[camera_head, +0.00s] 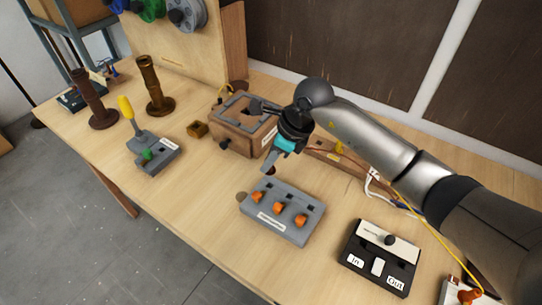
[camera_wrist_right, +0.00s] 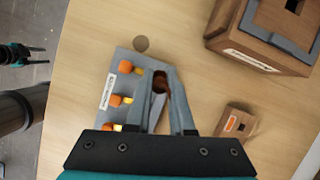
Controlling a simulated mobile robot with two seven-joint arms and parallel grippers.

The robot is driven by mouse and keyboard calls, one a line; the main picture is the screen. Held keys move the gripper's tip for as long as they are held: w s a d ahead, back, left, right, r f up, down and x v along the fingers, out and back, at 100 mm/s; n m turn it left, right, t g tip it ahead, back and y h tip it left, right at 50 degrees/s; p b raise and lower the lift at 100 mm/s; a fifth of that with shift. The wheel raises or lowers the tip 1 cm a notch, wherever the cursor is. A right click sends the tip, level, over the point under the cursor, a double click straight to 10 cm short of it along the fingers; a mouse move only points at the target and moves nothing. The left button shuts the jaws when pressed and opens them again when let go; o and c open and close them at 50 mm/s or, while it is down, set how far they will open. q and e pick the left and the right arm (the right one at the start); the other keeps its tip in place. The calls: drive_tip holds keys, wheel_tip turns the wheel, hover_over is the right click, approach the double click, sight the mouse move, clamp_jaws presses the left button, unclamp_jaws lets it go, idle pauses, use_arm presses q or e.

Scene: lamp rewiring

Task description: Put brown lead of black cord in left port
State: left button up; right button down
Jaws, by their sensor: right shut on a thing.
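The grey connector block (camera_head: 283,212) lies on the bench with three orange levers and a row of dark ports behind them. It also shows in the right wrist view (camera_wrist_right: 117,88). My right gripper (camera_head: 269,167) is over the back of the block's left end, by the left port. In the wrist view its fingers are shut on a small dark brown piece (camera_wrist_right: 160,82), apparently the brown lead. I cannot tell whether its tip is in the port. The black cord is not clearly visible. A teal part of my left gripper (camera_wrist_right: 15,52) shows at the wrist view's left edge, its jaws unclear.
A brown box (camera_head: 235,140) with a grey top stands behind the connector block. A black In/Out box (camera_head: 380,256) is at right. A grey switch block (camera_head: 155,155) and two brown posts (camera_head: 152,88) stand at left.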

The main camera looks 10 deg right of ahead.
sight(274, 170)
drive_tip(key=shift+f+b, duration=1.15)
drive_tip(key=shift+f, duration=0.65)
drive_tip(key=shift+f+b, duration=0.75)
drive_tip(key=shift+f, duration=0.1)
drive_tip(key=shift+f+b, duration=0.5)
drive_tip(key=c, duration=0.7)
unclamp_jaws()
drive_tip(key=shift+r, duration=0.1)
drive_tip(key=v, duration=1.5)
drive_tip(key=shift+p, duration=0.4)
